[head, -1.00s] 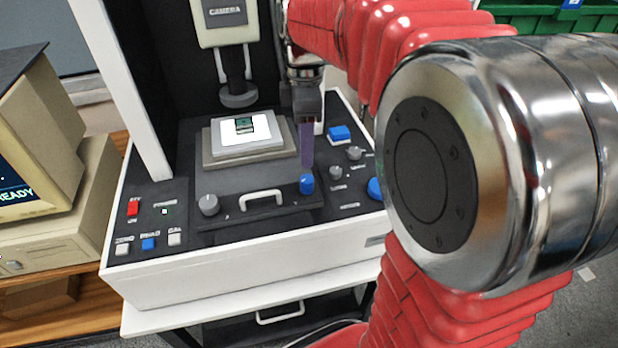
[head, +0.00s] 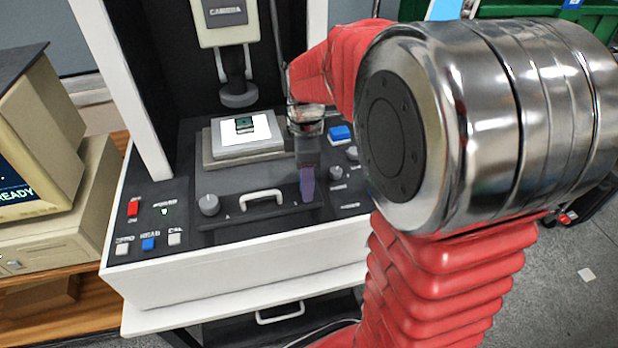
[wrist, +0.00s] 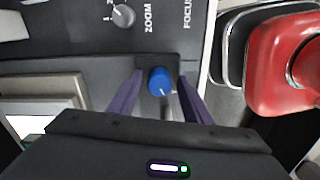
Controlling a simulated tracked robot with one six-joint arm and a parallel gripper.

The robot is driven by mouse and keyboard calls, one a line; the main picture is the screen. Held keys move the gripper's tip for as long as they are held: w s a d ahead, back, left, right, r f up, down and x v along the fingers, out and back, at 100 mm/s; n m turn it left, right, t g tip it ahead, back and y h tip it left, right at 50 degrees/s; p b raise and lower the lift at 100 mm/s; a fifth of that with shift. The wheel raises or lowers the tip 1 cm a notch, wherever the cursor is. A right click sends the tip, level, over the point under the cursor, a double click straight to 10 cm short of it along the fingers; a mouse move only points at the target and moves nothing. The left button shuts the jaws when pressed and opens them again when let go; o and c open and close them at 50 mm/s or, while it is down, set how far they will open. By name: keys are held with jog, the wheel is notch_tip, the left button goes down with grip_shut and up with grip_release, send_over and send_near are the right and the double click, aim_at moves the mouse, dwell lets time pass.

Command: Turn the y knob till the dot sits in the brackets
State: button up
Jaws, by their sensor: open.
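A blue knob (wrist: 160,80) with a white mark sits on the dark stage's front bar in the wrist view. My gripper (wrist: 160,93) has its purple fingers apart, one on each side of this knob, with a small gap showing. In the head view my gripper (head: 307,183) points down at the right end of the bar and hides the blue knob. A grey knob (head: 208,204) stands at the bar's left end. I cannot read which knob is marked Y. The monitor (head: 15,180) at the left edge is cut off; "READY" shows, but no brackets are visible.
A white handle (head: 262,197) stands between the knobs. A small zoom knob (wrist: 123,16) lies close to the gripper. The stage plate (head: 242,136) holds a white slide under the camera column (head: 228,30). Buttons (head: 148,244) line the panel's left front.

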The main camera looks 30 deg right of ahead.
jog(key=shift+c, duration=0.6)
jog(key=c, duration=0.9)
jog(key=shift+d, duration=0.4)
jog(key=shift+c, duration=0.2)
jog(key=shift+a, duration=0.5)
